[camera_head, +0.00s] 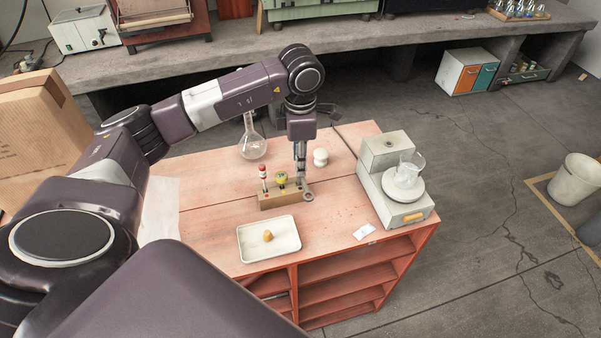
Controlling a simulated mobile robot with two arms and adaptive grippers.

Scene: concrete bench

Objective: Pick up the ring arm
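The ring arm (308,195) shows as a small grey ring at the right end of the wooden block (280,196) on the pinkish-red bench top. My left gripper (300,172) points down directly above it, at the block's right end. The fingers look narrow and close together; the picture is too small to tell whether they touch or hold the ring arm. The rest of the ring arm is hidden or merges with the fingers. My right gripper is not in view.
The block also holds a red-capped vial (263,178) and a yellow-topped item (282,179). A round flask (252,143) and white knobbed object (320,157) stand behind. A white tray (244,243) lies in front. A balance (408,213) with a beaker (408,170) stands right.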

